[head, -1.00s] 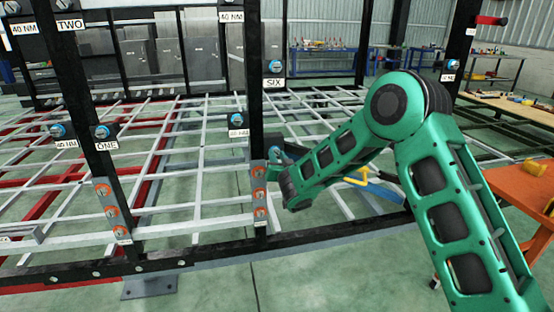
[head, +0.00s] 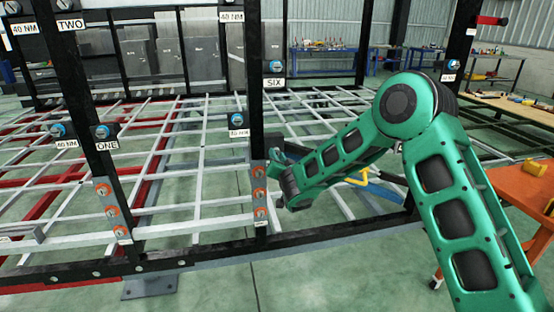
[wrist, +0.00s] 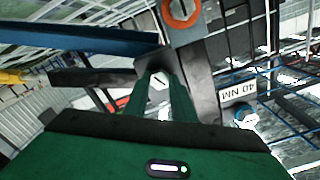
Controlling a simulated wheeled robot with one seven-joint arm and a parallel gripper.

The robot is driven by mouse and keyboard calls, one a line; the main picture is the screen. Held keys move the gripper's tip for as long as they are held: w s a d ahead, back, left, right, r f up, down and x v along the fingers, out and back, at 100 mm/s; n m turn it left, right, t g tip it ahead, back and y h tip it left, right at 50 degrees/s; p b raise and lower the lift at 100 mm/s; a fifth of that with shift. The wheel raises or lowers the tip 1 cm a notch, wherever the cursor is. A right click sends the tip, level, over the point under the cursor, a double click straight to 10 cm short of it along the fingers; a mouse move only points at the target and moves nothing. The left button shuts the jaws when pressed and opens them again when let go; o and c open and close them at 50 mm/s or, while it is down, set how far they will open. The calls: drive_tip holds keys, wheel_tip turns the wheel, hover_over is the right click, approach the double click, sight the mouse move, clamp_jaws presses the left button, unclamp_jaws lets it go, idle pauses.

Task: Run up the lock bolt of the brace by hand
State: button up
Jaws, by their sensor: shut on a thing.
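The lock bolt (wrist: 158,80) shows in the wrist view as a pale face with a dark slash, between the two fingers of my gripper (wrist: 164,88). The gripper is shut on it. A blue beam (wrist: 80,38), which looks like the brace, runs in from the left of the wrist view and ends near the bolt. In the head view my gripper (head: 277,158) is beside the middle black post (head: 254,100), partly hidden by my wrist. The blue beam (head: 385,188) shows behind my arm there. How far the bolt is threaded in cannot be seen.
A grey plate with orange bolts (head: 259,193) is on the middle post just beside my gripper; another orange bolt (wrist: 181,10) is close in the wrist view. A yellow handle (head: 358,181) is behind my arm. An orange cart (head: 525,190) stands at the right.

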drive_tip(key=o, duration=1.1)
drive_tip(key=shift+d, duration=0.1)
drive_tip(key=shift+c, duration=0.2)
drive_tip(key=v, duration=1)
drive_tip(key=shift+s, duration=0.2)
drive_tip(key=shift+d, duration=0.15)
